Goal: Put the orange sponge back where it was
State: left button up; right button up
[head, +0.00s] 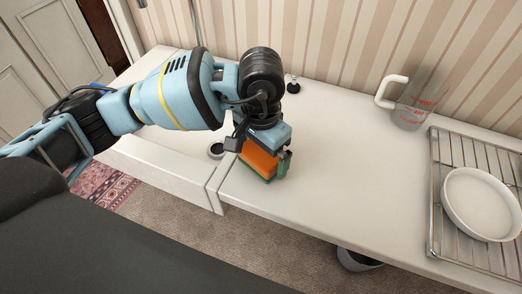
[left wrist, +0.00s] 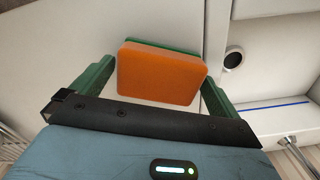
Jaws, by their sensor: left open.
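The orange sponge (head: 258,160), with a green layer on one face, is at the white counter (head: 330,180) near its front left corner. My left gripper (head: 266,166) reaches down over it from above. In the left wrist view the sponge (left wrist: 160,75) lies between the two green fingers of the left gripper (left wrist: 157,78). My right gripper is in neither view.
A clear measuring jug (head: 412,108) stands at the back right, beside a wire rack (head: 440,185) holding a white dish (head: 480,204). A small black object (head: 293,86) stands near the wall. A small round dark-topped thing (head: 216,150) is left of the sponge. The counter's middle is clear.

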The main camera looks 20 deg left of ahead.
aim_at(261, 152)
pick_arm(q)
notch_tip(261, 152, up, 12)
dwell(0.4)
jog(key=shift+f, duration=0.15)
